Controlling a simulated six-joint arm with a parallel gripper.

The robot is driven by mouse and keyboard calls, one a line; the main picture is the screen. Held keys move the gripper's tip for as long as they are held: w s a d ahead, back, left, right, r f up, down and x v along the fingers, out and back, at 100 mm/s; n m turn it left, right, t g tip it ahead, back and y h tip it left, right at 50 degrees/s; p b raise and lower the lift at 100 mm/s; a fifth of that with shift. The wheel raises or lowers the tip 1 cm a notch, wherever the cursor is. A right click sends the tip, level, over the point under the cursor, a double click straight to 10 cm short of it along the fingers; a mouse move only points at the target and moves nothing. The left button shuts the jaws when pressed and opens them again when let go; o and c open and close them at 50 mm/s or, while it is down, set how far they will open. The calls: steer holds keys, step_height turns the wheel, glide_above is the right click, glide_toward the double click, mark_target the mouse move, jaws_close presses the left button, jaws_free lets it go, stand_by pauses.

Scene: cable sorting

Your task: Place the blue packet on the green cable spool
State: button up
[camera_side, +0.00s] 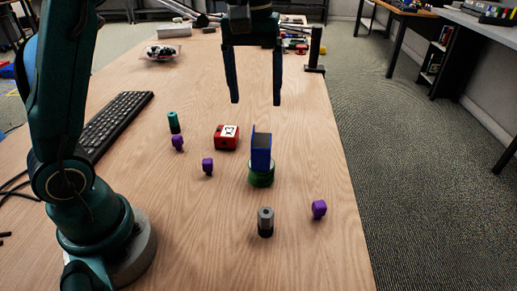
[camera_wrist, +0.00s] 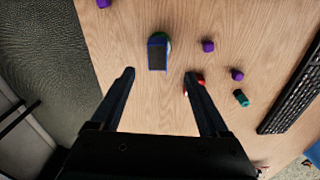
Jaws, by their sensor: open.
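The blue packet (camera_side: 261,151) stands upright on top of the green cable spool (camera_side: 262,178), touching it. In the wrist view the blue packet (camera_wrist: 157,54) is seen from above and hides most of the green spool (camera_wrist: 167,43). My gripper (camera_side: 256,103) is open and empty, raised above the table and apart from the packet. Its two fingers also show in the wrist view (camera_wrist: 160,75), spread wide, with the packet beyond their tips.
A red box (camera_side: 227,137), a teal cylinder (camera_side: 174,122), purple pieces (camera_side: 319,209) and a grey-and-black cylinder (camera_side: 266,222) stand around the spool. A keyboard (camera_side: 112,126) lies at the left. Tools (camera_side: 296,45) and a black stand (camera_side: 316,50) are at the back. The front right of the table is mostly bare.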

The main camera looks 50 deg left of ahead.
steer(key=s+d+f+m+t, duration=0.1)
steer(key=s+f+m+t, duration=0.1)
steer(key=s+m, duration=0.2)
steer(key=s+f+m+t, duration=0.2)
steer(key=s+m, duration=0.1)
steer(key=s, duration=0.7)
steer(key=shift+s+d+m+t, duration=0.35)
steer(key=shift+m+t, duration=0.05)
